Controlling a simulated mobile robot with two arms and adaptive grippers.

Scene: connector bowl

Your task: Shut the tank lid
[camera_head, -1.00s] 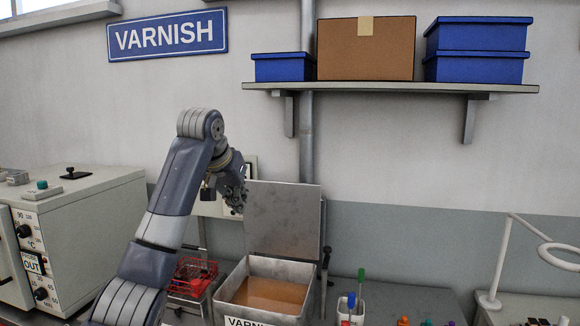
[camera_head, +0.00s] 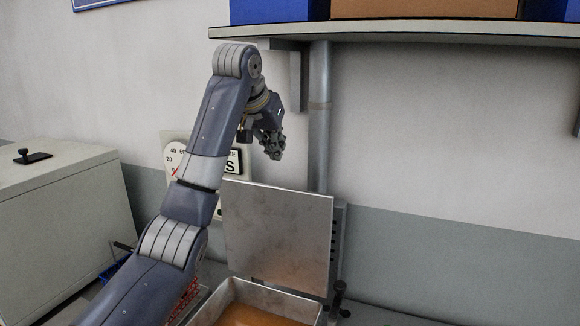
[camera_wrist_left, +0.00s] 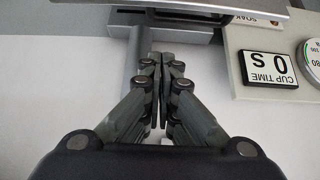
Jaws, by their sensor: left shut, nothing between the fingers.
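The tank lid (camera_head: 285,235) is a grey metal plate that stands upright, open, at the back of the tank. The tank (camera_head: 226,296) is a metal box with orange-brown varnish (camera_head: 255,318) in it, partly cut off by the bottom edge of the head view. My left gripper (camera_head: 275,153) is above the lid's top edge, apart from it. In the left wrist view its fingers (camera_wrist_left: 160,65) are together with nothing between them. A metal edge that I cannot identify for certain crosses the top of that view. My right gripper is not in view.
A shelf (camera_head: 420,32) with blue bins (camera_head: 275,10) and a cardboard box (camera_head: 425,8) is just above my left arm. A vertical pipe (camera_head: 319,120) runs behind the lid. A cup time display (camera_wrist_left: 269,69) and a dial (camera_head: 175,158) are on the wall. A beige machine (camera_head: 50,220) stands left.

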